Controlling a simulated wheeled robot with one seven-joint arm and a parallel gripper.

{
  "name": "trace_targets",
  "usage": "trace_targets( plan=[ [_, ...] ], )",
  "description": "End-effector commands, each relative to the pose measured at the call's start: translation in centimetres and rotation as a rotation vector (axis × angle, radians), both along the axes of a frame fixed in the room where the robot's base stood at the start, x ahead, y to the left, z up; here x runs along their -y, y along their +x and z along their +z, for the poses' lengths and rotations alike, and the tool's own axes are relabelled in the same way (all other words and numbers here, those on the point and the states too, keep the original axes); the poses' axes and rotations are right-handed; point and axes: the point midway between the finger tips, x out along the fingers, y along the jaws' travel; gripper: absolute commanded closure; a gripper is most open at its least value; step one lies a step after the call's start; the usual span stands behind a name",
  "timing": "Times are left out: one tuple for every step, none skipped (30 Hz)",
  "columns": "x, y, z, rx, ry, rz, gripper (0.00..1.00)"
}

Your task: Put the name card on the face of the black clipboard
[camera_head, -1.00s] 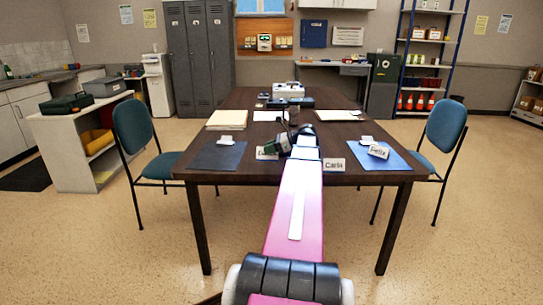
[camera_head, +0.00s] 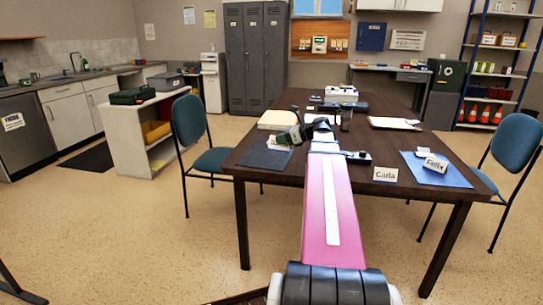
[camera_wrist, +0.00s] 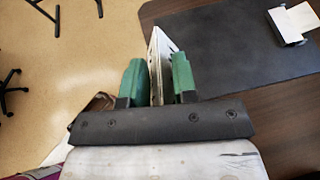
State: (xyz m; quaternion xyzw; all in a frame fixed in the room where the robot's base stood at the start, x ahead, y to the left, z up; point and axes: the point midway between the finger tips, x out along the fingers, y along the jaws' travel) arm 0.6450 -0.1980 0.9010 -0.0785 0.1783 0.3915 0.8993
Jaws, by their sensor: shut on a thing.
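My gripper (camera_wrist: 157,82) has green fingers shut on a white name card (camera_wrist: 160,48), seen nearly edge-on and standing up between them; its writing cannot be read. In the head view my gripper (camera_head: 294,136) is above the table beside the black clipboard (camera_head: 262,158), partly covering it. In the wrist view the black clipboard (camera_wrist: 230,55) lies flat on the table, with its light clip (camera_wrist: 293,23) at the upper right. The card appears near the board's left edge there; its height above the board cannot be told.
The table (camera_head: 340,180) also carries a "Carla" card (camera_head: 385,174) and a blue clipboard (camera_head: 447,175) with a "Felix" card (camera_head: 434,164). Paper stacks and a dark device stand farther back. Blue chairs (camera_head: 190,120) flank the table.

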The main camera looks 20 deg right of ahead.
Motion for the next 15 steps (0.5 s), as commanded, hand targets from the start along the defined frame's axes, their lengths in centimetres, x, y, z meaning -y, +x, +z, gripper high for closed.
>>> trace_targets(
  plan=[
    [-1.1,1.7,0.0,0.001,-0.001,-0.02,0.96],
    [-1.7,2.6,0.0,0.0,0.0,-0.035,0.96],
    [-2.4,3.6,0.0,0.001,-0.002,-0.057,0.96],
    [-3.1,4.5,0.1,0.001,-0.001,-0.072,0.96],
    [-3.6,5.2,0.1,0.002,-0.001,-0.087,0.96],
    [-4.5,6.3,0.2,0.001,-0.001,-0.106,0.96],
    [-5.1,7.0,0.2,0.002,-0.002,-0.122,0.96],
    [-5.7,7.8,0.2,0.002,-0.002,-0.135,0.96],
    [-6.5,8.6,0.3,0.002,-0.002,-0.154,0.96],
    [-7.1,9.3,0.4,0.002,-0.002,-0.167,0.96],
    [-7.6,9.9,0.4,0.003,-0.002,-0.179,0.96],
    [-8.3,10.6,0.5,0.003,-0.002,-0.194,0.96],
    [-8.8,11.1,0.6,0.003,-0.002,-0.204,0.96],
    [-9.2,11.5,0.6,0.003,-0.003,-0.215,0.96],
    [-9.8,12.0,0.7,0.003,-0.002,-0.225,0.96]
  ],
)
